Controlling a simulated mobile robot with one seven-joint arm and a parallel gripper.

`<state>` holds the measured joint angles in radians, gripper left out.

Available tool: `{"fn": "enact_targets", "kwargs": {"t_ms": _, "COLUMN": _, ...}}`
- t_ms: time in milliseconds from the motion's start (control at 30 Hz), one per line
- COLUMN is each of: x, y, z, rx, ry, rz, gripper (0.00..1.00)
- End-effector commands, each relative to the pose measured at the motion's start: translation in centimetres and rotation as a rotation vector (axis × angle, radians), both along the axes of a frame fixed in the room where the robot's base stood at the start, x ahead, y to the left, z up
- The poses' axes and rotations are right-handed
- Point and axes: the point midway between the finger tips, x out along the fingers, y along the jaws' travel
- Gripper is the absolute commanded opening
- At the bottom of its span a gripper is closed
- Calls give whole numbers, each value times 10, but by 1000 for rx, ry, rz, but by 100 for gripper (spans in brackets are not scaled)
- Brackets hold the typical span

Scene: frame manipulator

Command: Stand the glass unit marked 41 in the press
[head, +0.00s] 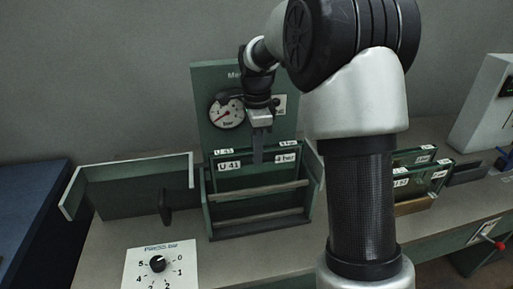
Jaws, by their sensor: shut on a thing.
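The glass unit marked U 41 (228,166) is upright within the green press (209,219), behind its front bars. It also bears a label that seems to read 4 bar. My gripper (257,157) points down at the unit's upper edge, near its middle, and is shut on it. I cannot tell whether the unit's lower edge rests on the press floor, since the bars hide it. The press door (130,188) is swung open to the left.
A panel with a round bar gauge (227,112) rises behind the press. A pressure dial plate (160,265) lies in front at left. My arm hides part of the bench; a green rack (440,180) with labelled units stands at right. A blue surface (30,215) lies far left.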

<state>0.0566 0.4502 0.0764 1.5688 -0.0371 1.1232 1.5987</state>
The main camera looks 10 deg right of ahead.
Motion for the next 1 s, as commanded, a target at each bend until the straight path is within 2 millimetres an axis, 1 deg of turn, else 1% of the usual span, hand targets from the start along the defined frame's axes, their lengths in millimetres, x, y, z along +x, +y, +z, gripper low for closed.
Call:
{"fn": "enact_targets", "kwargs": {"t_ms": 33, "x": 1, "y": 0, "z": -7, "rx": 0, "ry": -2, "rz": 0, "gripper": 0}}
{"fn": "enact_targets", "kwargs": {"t_ms": 300, "x": 0, "y": 0, "z": -36, "rx": 0, "ry": -2, "rz": 1, "gripper": 0}}
{"fn": "enact_targets", "kwargs": {"t_ms": 500, "x": 0, "y": 0, "z": -50, "rx": 1, "ry": -1, "rz": 0, "gripper": 0}}
{"fn": "enact_targets", "kwargs": {"t_ms": 700, "x": 1, "y": 0, "z": -56, "rx": 1, "ry": -3, "rz": -1, "gripper": 0}}
{"fn": "enact_targets", "kwargs": {"t_ms": 1000, "x": 1, "y": 0, "z": -57, "rx": 1, "ry": -3, "rz": 0, "gripper": 0}}
